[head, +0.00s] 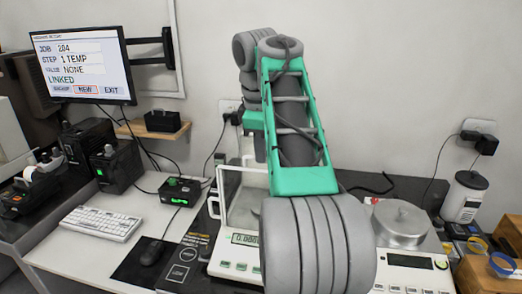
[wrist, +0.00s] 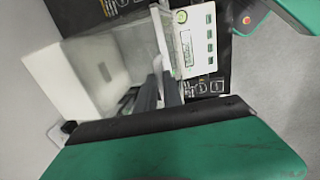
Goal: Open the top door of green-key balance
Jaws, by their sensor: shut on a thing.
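The green-key balance (head: 236,266) stands on the bench, with a lit display, green keys and a clear glass draft shield (head: 236,200). My arm hides its right part and the gripper in the head view. In the wrist view, the balance's white front with green keys (wrist: 197,38) is at upper right, beside its glass chamber. My gripper (wrist: 162,88) has its dark fingers close together at the chamber's pale top edge. It is shut on the top door (wrist: 160,35), though the exact grip point is hard to see.
A second balance with a round metal pan (head: 400,218) stands to the right. A mouse (head: 152,252), keyboard (head: 101,223) and small black box with a green display (head: 180,190) are to the left. A monitor (head: 82,52) is behind. Boxes and tape rolls (head: 502,264) crowd the right edge.

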